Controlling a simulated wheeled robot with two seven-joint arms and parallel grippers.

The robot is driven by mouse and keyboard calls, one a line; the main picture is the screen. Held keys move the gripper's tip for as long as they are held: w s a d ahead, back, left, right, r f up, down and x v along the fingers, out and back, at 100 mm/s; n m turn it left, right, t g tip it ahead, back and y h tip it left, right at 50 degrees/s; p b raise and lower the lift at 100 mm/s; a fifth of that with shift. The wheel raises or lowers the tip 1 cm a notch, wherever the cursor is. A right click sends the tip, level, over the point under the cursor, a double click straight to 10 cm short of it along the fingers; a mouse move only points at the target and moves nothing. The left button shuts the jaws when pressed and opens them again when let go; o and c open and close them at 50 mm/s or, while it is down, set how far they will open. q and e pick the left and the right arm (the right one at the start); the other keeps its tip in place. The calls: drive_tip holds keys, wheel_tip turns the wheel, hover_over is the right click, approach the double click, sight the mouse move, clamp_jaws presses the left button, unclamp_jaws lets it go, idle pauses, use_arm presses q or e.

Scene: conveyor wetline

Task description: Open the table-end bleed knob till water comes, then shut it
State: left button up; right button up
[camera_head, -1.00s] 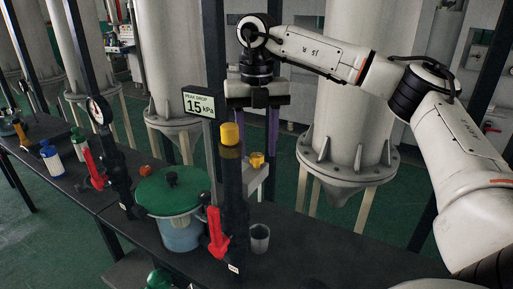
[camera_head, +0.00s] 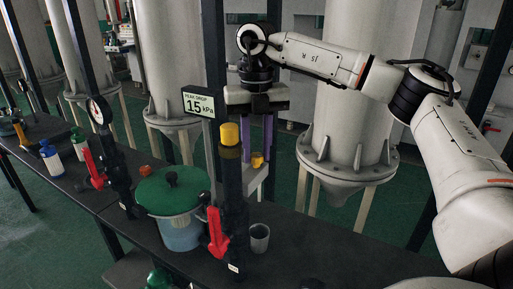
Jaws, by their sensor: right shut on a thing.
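The small yellow bleed knob (camera_head: 257,161) sits on a grey bracket beside the dark standpipe (camera_head: 233,190) at the table end. My right gripper (camera_head: 258,158) points down from above, its purple fingers on either side of this knob and shut on it. A larger yellow cap (camera_head: 230,134) tops the standpipe and partly hides the near finger. A small clear cup (camera_head: 259,238) stands on the table below the knob; I see no water falling into it. My left gripper is not in view.
A red lever (camera_head: 216,232) is on the standpipe. A green-lidded pot (camera_head: 172,190) stands to its left, and a display (camera_head: 198,104) reads "PEAK DROP 15 kPa". The dark table (camera_head: 310,250) is mostly clear to the right. Large grey tanks (camera_head: 350,110) stand behind.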

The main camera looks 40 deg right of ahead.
drive_tip(key=n+p, duration=0.1)
drive_tip(key=n, duration=0.1)
drive_tip(key=shift+n, duration=0.3)
drive_tip(key=n, duration=0.2)
drive_tip(key=shift+n, duration=0.4)
drive_tip(key=n, duration=0.4)
drive_tip(key=shift+r+n, duration=0.1)
drive_tip(key=shift+n, duration=2.3)
drive_tip(key=o, duration=1.1)
